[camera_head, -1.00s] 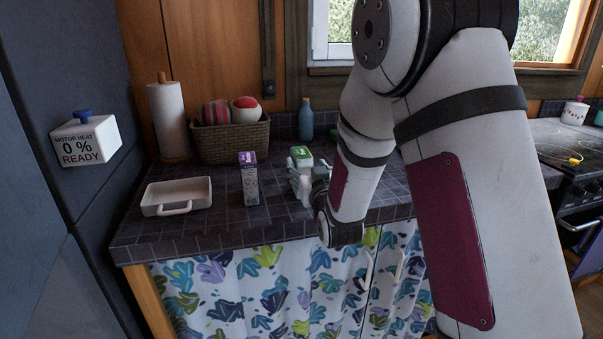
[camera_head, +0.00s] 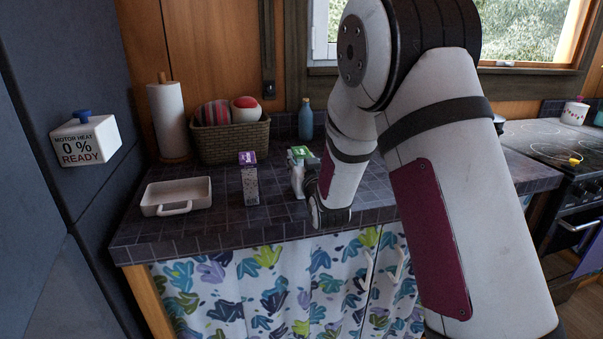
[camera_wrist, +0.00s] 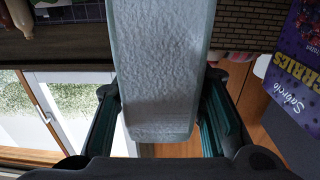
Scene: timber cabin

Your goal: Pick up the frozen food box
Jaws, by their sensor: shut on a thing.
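A white box with a green top (camera_head: 300,153) stands near the middle of the counter. My gripper (camera_head: 310,182) is at its right side, and its fingers are partly hidden by the box and the wrist. In the wrist view a pale, frosty-looking block (camera_wrist: 163,75) fills the space between the two dark fingers of my gripper (camera_wrist: 162,120), which are shut on it. I take it to be the same box. Whether its base touches the counter cannot be told.
A purple-topped box (camera_head: 249,180) stands just left; its lettered purple face (camera_wrist: 297,65) shows in the wrist view. A white baking dish (camera_head: 176,193) is further left. Behind are a basket (camera_head: 232,140), a paper towel roll (camera_head: 168,120) and a blue bottle (camera_head: 306,120). The stove (camera_head: 560,145) is right.

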